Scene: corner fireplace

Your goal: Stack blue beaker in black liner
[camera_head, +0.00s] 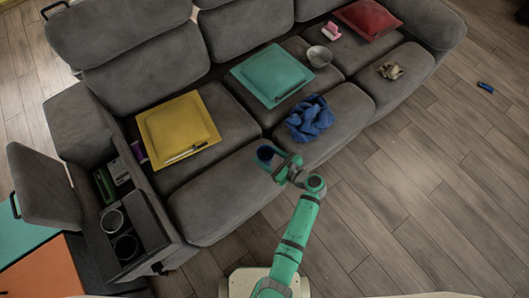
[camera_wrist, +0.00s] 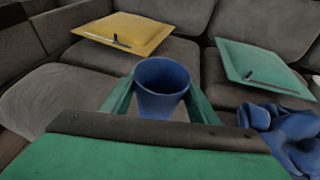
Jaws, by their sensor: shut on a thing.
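The blue beaker (camera_head: 265,154) is upright in my gripper (camera_head: 272,163), above the front edge of the sofa seat. In the wrist view the beaker (camera_wrist: 160,90) stands between the two green fingers, its open top facing up and its inside looking empty. My gripper (camera_wrist: 160,100) is shut on it. Two round, dark-inside cups sit in the open sofa-arm compartment at left: an upper one (camera_head: 112,220) and a lower one (camera_head: 126,247). The lower one looks like the black liner, but I cannot tell for sure. My gripper is well to the right of both.
The grey sofa (camera_head: 215,205) holds a yellow cushion (camera_head: 178,127), a teal cushion (camera_head: 270,72), a red cushion (camera_head: 368,18), a crumpled blue cloth (camera_head: 310,118) and a bowl (camera_head: 319,56). The raised armrest lid (camera_head: 42,185) stands left of the compartment. Wooden floor (camera_head: 420,220) at right is mostly clear.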

